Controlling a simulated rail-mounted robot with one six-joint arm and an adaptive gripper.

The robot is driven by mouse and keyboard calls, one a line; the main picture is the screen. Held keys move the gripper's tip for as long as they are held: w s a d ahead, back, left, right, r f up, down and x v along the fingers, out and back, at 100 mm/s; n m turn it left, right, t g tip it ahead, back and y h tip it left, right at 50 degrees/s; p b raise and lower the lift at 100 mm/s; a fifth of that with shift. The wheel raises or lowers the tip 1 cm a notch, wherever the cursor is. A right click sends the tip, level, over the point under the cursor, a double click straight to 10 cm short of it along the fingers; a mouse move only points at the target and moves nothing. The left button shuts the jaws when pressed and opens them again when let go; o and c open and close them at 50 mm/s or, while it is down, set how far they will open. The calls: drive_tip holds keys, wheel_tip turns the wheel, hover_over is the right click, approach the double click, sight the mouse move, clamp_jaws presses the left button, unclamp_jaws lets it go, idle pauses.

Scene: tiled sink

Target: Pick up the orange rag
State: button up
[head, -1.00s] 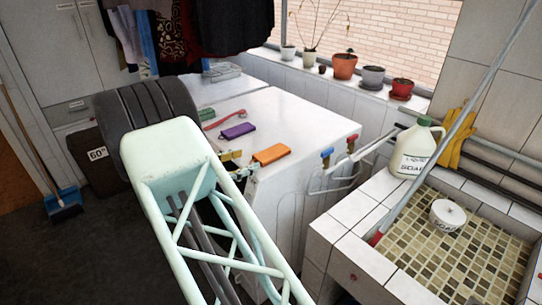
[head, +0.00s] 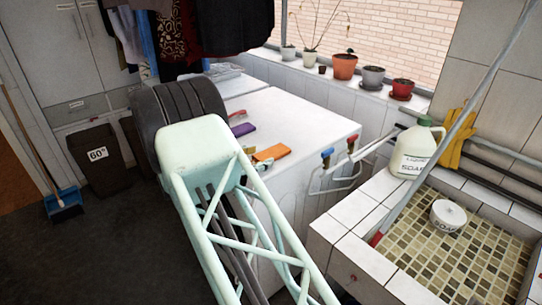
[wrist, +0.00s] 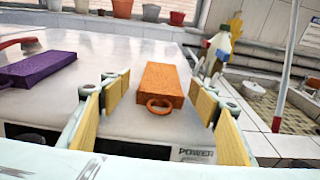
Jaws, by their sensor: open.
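The orange rag (wrist: 162,84) is a flat folded block with a loop at its near end. It lies on the white machine top near the front edge, above the "POWER" label. In the head view the rag (head: 272,152) shows just past my arm, partly hidden by it. My gripper (wrist: 160,96) is open and empty. Its yellow-padded fingers stand left and right of the rag's near end in the wrist view, with the rag ahead between them. I cannot tell how high they are above the surface.
A purple rag (wrist: 38,69) lies left of the orange one, with a red brush (wrist: 18,43) behind it. A soap jug (head: 415,152) stands by the tiled sink. Potted plants (head: 345,66) line the sill.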

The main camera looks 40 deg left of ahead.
sight(268, 154)
drive_tip(key=shift+w, duration=0.15)
drive_tip(key=shift+x, duration=2.45)
drive_tip(key=shift+d, duration=0.15)
drive_tip(key=c, duration=1)
